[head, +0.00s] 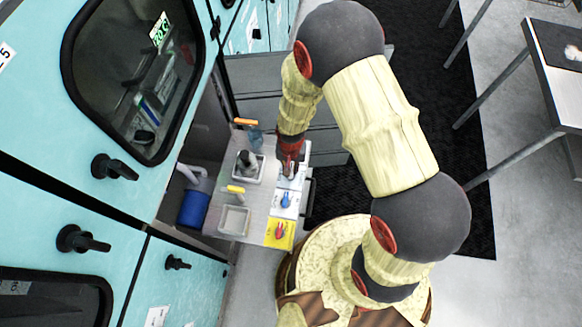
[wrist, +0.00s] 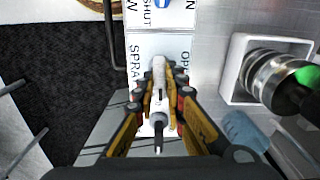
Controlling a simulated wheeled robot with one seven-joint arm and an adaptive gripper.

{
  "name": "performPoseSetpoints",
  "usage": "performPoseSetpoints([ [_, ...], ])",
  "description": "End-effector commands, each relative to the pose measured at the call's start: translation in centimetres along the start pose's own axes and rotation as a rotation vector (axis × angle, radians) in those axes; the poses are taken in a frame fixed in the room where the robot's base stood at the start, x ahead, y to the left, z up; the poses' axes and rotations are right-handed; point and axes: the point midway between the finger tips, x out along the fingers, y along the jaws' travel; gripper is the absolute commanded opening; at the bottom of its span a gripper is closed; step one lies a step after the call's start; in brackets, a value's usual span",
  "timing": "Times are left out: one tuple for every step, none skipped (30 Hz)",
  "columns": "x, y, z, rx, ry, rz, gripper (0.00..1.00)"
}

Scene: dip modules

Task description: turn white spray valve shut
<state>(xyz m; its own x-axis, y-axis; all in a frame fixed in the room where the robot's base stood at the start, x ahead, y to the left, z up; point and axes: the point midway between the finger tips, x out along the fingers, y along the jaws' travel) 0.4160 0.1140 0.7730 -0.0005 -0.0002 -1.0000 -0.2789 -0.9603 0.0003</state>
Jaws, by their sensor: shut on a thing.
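The white spray valve (wrist: 158,72) sits on a white label panel (wrist: 138,46) with SPRAY lettering on its left and partly hidden OPEN lettering on its right. My gripper (wrist: 159,88) is shut on the valve's handle, one finger on each side. The handle lies roughly up and down in the wrist view. In the head view, my gripper (head: 288,165) points down at the panel row and hides most of this valve.
A blue valve (head: 286,200) and a red valve on a yellow panel (head: 270,241) stand nearer in the same row. A white tray with a metal vessel (wrist: 275,78) is close right of my gripper. An empty-looking tray (head: 234,221) and the cabinet wall (head: 60,190) lie left.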

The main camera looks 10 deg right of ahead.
Motion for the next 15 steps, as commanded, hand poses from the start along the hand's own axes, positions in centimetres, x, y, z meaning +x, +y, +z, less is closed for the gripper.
performPoseSetpoints([
  [-0.06, -0.04, -0.06, 0.017, 0.001, -0.001, 0.00],
  [-0.06, -0.04, -0.06, 0.027, 0.001, -0.001, 0.00],
  [-0.06, -0.05, -0.07, 0.040, 0.001, -0.001, 0.00],
  [-0.06, -0.05, -0.07, 0.047, 0.001, -0.001, 0.00],
  [-0.06, -0.05, -0.07, 0.054, 0.001, -0.001, 0.00],
  [-0.05, -0.05, -0.07, 0.062, 0.001, -0.001, 0.00],
  [-0.05, -0.05, -0.07, 0.067, 0.001, -0.001, 0.00],
  [-0.05, -0.05, -0.07, 0.071, 0.001, -0.001, 0.00],
  [-0.05, -0.05, -0.07, 0.075, 0.001, -0.001, 0.00],
  [-0.05, -0.05, -0.07, 0.077, 0.001, -0.001, 0.00],
  [-0.05, -0.05, -0.07, 0.079, 0.001, -0.001, 0.00],
  [-0.04, -0.05, -0.07, 0.081, 0.001, -0.001, 0.00],
  [-0.04, -0.05, -0.07, 0.082, 0.002, -0.001, 0.00],
  [-0.04, -0.05, -0.07, 0.082, 0.001, -0.001, 0.00],
  [-0.04, -0.05, -0.07, 0.082, 0.001, -0.001, 0.00],
])
